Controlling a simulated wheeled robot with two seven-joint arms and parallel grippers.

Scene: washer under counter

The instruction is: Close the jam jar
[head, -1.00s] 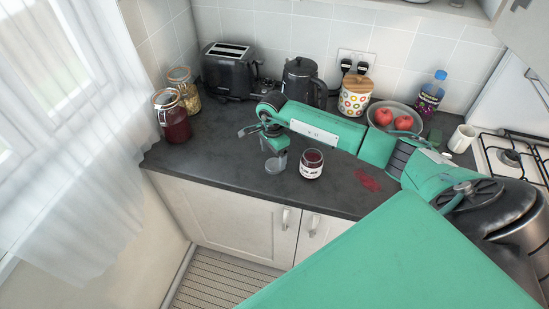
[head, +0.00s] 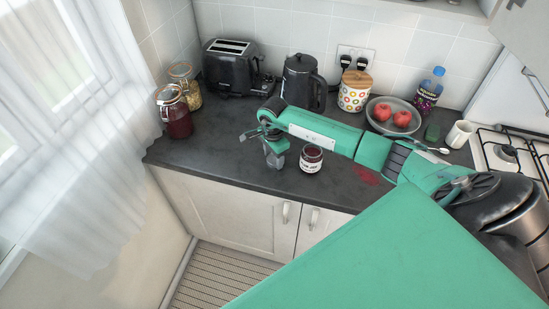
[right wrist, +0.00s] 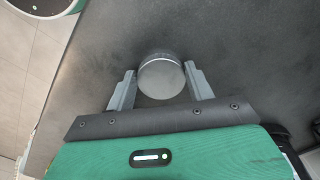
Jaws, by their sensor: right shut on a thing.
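The jam jar (head: 311,159) stands upright and open on the dark counter, with red jam and a white label. Its round grey lid (right wrist: 161,78) is between the two fingers of my right gripper (right wrist: 160,74) in the right wrist view. In the head view my right gripper (head: 275,157) points down at the counter just left of the jar, shut on the lid and mostly hiding it. The lid is apart from the jar. My left gripper is out of view.
A red jam smear (head: 367,175) lies on the counter right of the jar. Two clip-top jars, one dark red (head: 176,119), stand at the left. A toaster (head: 228,66), kettle (head: 300,84), patterned canister (head: 354,93) and fruit bowl (head: 379,124) stand behind. The counter's front edge is close.

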